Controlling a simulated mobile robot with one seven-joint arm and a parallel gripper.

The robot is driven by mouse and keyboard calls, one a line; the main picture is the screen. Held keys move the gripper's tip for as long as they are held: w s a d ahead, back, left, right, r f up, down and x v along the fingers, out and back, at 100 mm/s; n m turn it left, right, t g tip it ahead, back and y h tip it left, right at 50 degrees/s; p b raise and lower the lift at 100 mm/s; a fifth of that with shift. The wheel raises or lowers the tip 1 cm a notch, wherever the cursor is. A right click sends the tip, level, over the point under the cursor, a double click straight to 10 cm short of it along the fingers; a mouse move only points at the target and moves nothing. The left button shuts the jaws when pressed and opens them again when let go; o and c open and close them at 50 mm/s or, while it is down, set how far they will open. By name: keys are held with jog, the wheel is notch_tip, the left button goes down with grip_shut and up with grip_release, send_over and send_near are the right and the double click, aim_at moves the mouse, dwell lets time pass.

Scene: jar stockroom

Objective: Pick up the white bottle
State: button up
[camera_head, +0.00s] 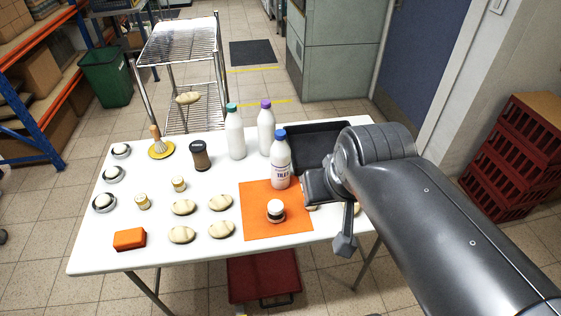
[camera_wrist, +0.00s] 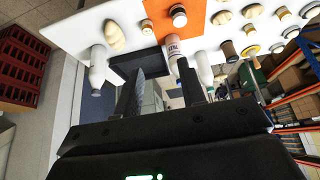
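A white bottle with a blue cap and printed label (camera_head: 281,165) stands upright at the back edge of the orange mat (camera_head: 257,225). Two more white bottles stand behind it, one with a green cap (camera_head: 235,135) and one with a purple cap (camera_head: 265,130). My gripper is low over the table, just right of the blue-capped bottle in the head view. In the wrist view my gripper (camera_wrist: 160,80) has its fingers apart with nothing held. The labelled bottle (camera_wrist: 174,48) shows beyond the right finger, which partly covers it; contact cannot be told.
A black tray (camera_head: 318,137) lies behind my arm. A white-capped jar (camera_head: 275,211) stands on the mat. A brown jar (camera_head: 200,156), pale oval items (camera_head: 181,235) and an orange block (camera_head: 129,239) are to the left. Another white bottle (camera_wrist: 97,60) shows left in the wrist view.

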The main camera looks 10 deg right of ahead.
jog(key=o, duration=0.4)
jog(key=t, duration=0.8)
send_near(280, 131)
jog(key=w+f+t, duration=0.3)
jog(key=shift+w+f, duration=0.1)
jog(key=shift+f, duration=0.05)
jog(key=shift+f+t+h, duration=0.3)
jog(key=shift+f+t, duration=0.3)
jog(key=shift+w, duration=3.8)
